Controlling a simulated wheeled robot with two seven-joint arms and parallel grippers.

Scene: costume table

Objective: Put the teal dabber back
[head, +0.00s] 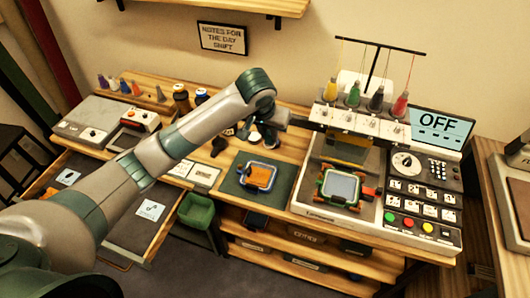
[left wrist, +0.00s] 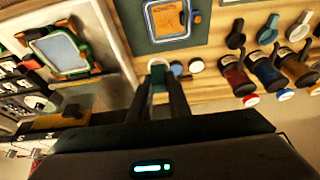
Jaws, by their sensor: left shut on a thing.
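My right gripper is not in view.
An orange patch in a blue hoop (head: 260,177) lies on a dark mat (head: 237,190). The embroidery machine (head: 330,213), with a green-cornered hoop (head: 341,186), stands to the right. A green bin (head: 196,212) is below the table's front edge. Small round caps (left wrist: 177,68) lie beside the fingers.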

